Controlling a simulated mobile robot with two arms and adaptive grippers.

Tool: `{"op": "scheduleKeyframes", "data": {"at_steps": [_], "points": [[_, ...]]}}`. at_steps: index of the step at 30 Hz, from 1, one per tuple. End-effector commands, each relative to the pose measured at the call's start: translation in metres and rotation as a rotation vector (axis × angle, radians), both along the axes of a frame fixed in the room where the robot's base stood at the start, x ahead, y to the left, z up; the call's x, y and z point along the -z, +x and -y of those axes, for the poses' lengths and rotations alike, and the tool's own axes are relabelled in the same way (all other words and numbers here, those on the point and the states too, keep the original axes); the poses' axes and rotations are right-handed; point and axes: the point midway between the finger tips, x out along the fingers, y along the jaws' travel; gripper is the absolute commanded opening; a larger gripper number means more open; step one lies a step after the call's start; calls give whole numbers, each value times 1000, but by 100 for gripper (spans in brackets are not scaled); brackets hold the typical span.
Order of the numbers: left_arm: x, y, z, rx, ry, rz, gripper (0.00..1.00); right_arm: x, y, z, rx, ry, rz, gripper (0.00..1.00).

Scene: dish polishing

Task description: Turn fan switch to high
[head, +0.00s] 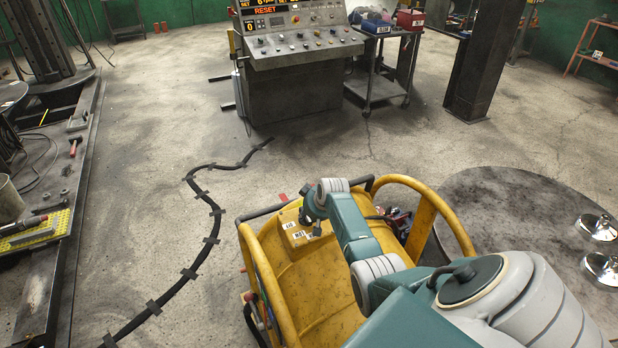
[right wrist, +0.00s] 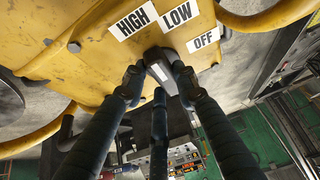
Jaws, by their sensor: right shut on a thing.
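The fan switch (right wrist: 157,57) is a dark knob on a yellow housing (right wrist: 70,65), beside white labels reading HIGH (right wrist: 137,17), LOW (right wrist: 180,13) and OFF (right wrist: 203,40). My right gripper (right wrist: 157,78) is shut on the switch, its dark fingers around the knob. The fingers partly hide the knob, and I cannot tell which label it points to. In the head view my right gripper (head: 312,222) is at the labelled part of the yellow machine (head: 300,280), and the switch is hidden behind it. My left gripper is not in view.
Yellow tube rails (head: 265,275) flank the machine. A round dark table (head: 500,215) with shiny metal dishes (head: 598,227) stands at the right. A control console (head: 300,75) and a cart (head: 380,85) stand at the back. A black cable (head: 212,220) crosses the open floor.

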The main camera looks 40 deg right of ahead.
Motion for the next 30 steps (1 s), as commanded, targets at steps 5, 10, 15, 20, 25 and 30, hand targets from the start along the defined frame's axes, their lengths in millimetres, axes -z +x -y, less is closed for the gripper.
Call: {"op": "scheduleKeyframes", "data": {"at_steps": [5, 10, 15, 20, 25, 30], "points": [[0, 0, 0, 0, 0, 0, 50, 0, -1, 1, -19, -5, -3, 2], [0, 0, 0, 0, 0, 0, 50, 0, -1, 0, -22, -5, -4, 2], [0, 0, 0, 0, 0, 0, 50, 0, -1, 0, -22, -5, -4, 2], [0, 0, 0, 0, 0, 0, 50, 0, 0, 0, -21, -5, -4, 48], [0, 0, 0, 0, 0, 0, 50, 0, 0, 0, -21, -4, -2, 48], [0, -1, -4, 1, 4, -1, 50, -2, -1, 0, -20, -4, -1, 48]]}}
